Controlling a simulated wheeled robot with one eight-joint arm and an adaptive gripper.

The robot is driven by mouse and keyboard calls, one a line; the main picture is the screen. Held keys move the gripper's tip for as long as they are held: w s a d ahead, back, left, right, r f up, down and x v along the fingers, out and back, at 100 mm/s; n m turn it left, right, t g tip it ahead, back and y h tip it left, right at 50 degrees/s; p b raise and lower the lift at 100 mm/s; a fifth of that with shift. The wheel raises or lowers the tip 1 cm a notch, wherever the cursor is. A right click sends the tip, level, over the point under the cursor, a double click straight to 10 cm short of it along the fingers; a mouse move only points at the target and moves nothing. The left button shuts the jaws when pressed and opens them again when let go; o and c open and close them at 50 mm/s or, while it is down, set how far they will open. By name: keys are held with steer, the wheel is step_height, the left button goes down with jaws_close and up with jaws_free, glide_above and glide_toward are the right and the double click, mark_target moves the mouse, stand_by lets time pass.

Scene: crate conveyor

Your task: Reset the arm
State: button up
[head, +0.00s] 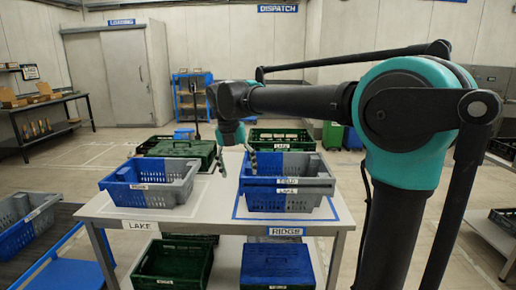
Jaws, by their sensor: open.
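My arm reaches from the right across the head view, its forearm roughly level. My gripper (236,162) hangs downward at the arm's end, over the table between the left and right crates. Its fingers are spread apart, with nothing visible between them. The right finger overlaps the left edge of the right-hand crates in the picture; I cannot tell whether it touches them.
A table (190,219) marked LAKE and RIDGE carries a blue-grey crate (124,198) at left and stacked blue-grey crates (256,199) at right. Green crates (182,150) stand behind. Crates sit on the lower shelf. A conveyor (34,262) with a crate is at far left.

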steer(key=s+d+f+m+t+y, duration=0.1)
steer(key=s+d+f+m, duration=0.1)
steer(key=d+f+m, duration=0.6)
steer(key=s+d+f+m, duration=0.3)
steer(key=d+f+m, duration=0.3)
steer(key=d+m, duration=0.3)
steer(key=s+d+f+m+t, duration=0.1)
steer(key=s+d+f+m, duration=0.3)
steer(key=m, duration=0.5)
steer(key=s+d+f+m, duration=0.4)
steer(key=s+f+m, duration=0.4)
steer(key=f+m, duration=0.1)
steer(key=shift+d+m+t+y, duration=0.25)
steer(key=shift+m+t+y, duration=0.05)
steer(key=shift+t+y, duration=0.1)
steer(key=shift+s+r, duration=0.1)
steer(key=shift+c, duration=0.6)
